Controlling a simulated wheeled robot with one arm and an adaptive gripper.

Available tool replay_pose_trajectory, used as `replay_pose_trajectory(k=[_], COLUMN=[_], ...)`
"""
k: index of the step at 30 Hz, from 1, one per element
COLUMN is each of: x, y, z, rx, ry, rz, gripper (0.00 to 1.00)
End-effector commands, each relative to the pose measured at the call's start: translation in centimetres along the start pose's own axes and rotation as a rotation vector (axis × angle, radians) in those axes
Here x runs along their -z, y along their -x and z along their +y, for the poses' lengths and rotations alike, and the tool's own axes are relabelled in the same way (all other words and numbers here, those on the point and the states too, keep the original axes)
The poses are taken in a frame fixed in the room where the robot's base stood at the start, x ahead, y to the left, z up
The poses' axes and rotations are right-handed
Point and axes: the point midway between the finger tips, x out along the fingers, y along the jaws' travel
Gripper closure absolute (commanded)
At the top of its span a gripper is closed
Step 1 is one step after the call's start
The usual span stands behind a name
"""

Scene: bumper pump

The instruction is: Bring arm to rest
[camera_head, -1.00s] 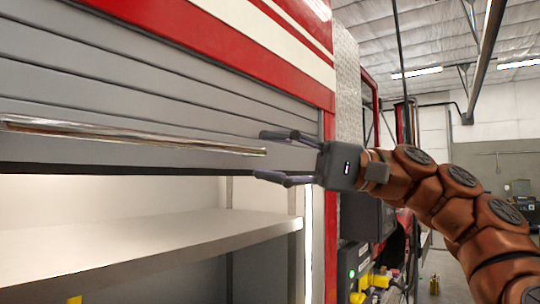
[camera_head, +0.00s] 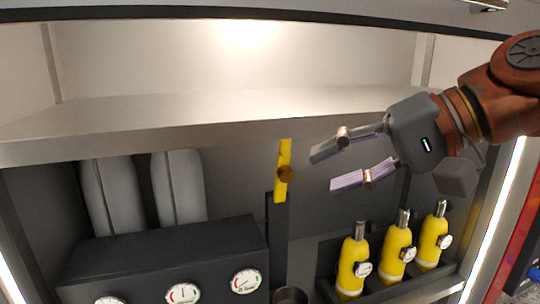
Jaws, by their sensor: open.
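My gripper (camera_head: 330,170) is open and empty, with its two fingers apart and pointing left. It is in front of the open compartment, at the right, just below the shelf's front edge as seen in the head view. My brown arm comes in from the upper right. The gripper appears apart from everything in the compartment, though its depth is hard to tell.
A metal shelf (camera_head: 200,120) crosses the compartment. Below it are a dark box with gauges (camera_head: 165,262), grey cylinders (camera_head: 145,192), a yellow-handled tool (camera_head: 283,170) and three yellow bottles (camera_head: 397,248). The shutter (camera_head: 220,14) hangs at the top.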

Motion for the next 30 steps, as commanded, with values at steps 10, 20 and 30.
replay_pose_trajectory(k=[10, 20, 30], x=[-6.7, -14.5, -19.6], y=[-9.2, -9.9, -7.3], z=[13.6, 28.4, 35.8], rx=[-0.431, -0.801, -0.981], ry=[0.05, 0.063, 0.052], rz=[-0.147, -0.332, -0.456], gripper=[0.57, 0.57, 0.57])
